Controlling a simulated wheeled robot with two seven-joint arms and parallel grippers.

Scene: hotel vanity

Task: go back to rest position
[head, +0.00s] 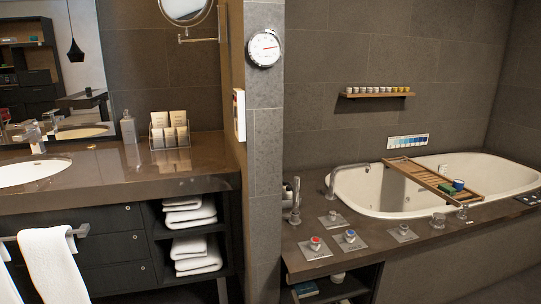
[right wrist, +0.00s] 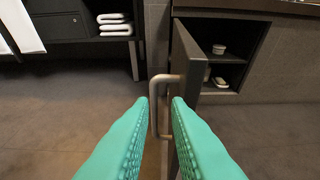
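My right gripper (right wrist: 159,102) shows in the right wrist view as two teal ribbed fingers, spread apart. A metal bar handle (right wrist: 154,112) stands upright in the gap between the fingertips; I see no finger closed on it, and contact is unclear. The handle belongs to a dark cabinet door (right wrist: 187,75), seen nearly edge-on and standing open. The open compartment (right wrist: 236,52) behind it holds small items on its shelves. My left gripper is in neither view. The head view shows neither arm.
In the head view, the bathtub (head: 350,188) is at the right, with a wooden tray (head: 420,172) across it. The vanity counter (head: 100,175) is at the left, with folded towels (head: 190,250) on shelves below. The right wrist view shows open floor (right wrist: 60,110).

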